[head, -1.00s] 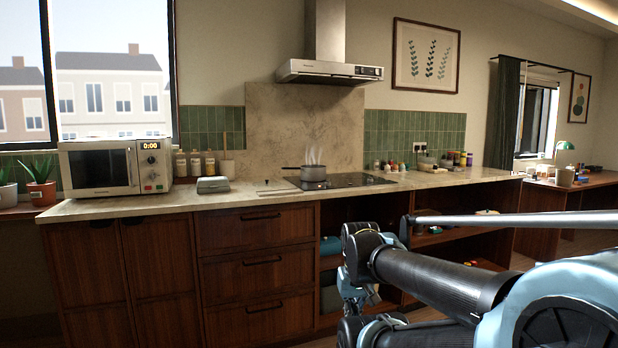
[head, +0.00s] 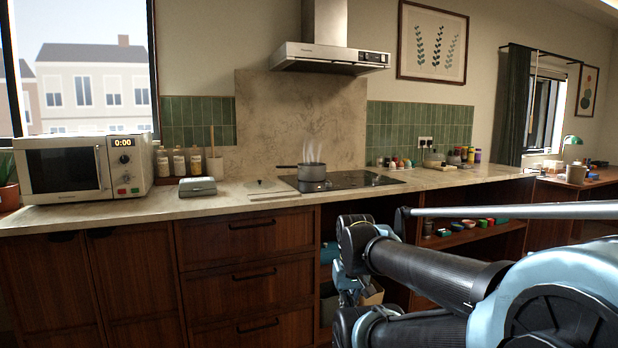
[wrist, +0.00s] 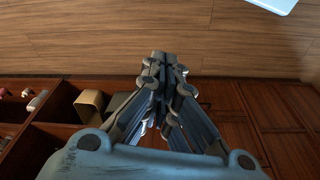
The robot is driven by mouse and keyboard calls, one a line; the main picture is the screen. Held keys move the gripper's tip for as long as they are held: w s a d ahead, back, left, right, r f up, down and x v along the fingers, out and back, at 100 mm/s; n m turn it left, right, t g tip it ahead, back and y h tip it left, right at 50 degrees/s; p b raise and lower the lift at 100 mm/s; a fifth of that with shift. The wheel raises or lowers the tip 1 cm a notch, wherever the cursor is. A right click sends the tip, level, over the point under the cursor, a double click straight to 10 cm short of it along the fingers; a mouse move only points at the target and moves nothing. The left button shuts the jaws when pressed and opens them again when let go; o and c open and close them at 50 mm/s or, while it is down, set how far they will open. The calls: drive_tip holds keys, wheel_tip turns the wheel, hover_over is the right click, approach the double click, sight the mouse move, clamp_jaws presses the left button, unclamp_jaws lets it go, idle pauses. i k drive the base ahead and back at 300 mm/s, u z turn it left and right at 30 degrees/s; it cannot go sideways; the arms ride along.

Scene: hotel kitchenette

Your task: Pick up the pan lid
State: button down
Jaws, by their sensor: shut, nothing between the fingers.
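A microwave (head: 80,168), several jars (head: 179,162) and a grey box-like item (head: 197,187) stand left on the counter (head: 130,208). Drawers (head: 248,278) are below. Open shelves (head: 470,234) on the right hold small bowls. Small items line the counter's back right.

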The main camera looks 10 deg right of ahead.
sight(260, 184)
drive_tip(key=u, duration=0.05)
drive_tip(key=k, duration=1.1)
drive_tip(key=z, duration=0.55)
drive_tip(key=i, duration=2.05)
drive_tip(key=u, duration=0.55)
